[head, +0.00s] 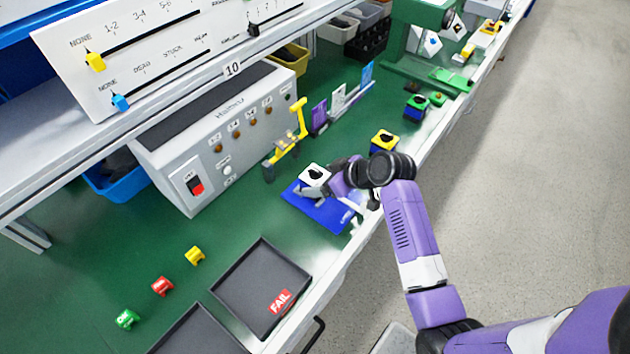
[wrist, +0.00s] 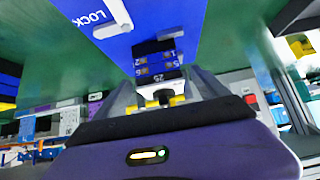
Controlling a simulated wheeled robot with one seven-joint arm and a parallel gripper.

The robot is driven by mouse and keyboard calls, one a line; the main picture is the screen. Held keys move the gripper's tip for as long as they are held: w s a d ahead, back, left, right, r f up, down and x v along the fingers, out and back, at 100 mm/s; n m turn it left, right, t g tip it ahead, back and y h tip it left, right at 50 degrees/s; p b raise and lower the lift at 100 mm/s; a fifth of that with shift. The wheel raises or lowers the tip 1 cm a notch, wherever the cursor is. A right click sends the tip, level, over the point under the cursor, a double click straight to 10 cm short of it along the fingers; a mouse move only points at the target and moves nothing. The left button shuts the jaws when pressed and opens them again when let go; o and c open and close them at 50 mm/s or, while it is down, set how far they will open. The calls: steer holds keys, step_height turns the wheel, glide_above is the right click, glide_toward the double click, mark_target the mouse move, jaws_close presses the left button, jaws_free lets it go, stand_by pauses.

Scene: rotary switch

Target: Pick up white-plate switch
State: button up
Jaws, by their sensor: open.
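The white-plate switch (head: 314,175), with a black knob on its white top, sits at the blue mat (head: 330,214) on the green bench. My gripper (head: 318,190) is low beside it, on its right and near side, and hides part of its body. The fingers are open, one on each side. I cannot tell whether they touch it.
A yellow-plate switch (head: 383,140) and a green-plate switch (head: 416,106) stand further back. A yellow stand (head: 287,145) and a grey tester box (head: 210,140) are left of the mat. A dark FAIL tray (head: 250,275) lies nearer. Several small coloured parts lie on the left.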

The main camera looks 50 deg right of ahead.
mark_target(315, 181)
steer(key=shift+x, duration=1.75)
steer(key=shift+s, duration=0.1)
steer(key=c, duration=1.6)
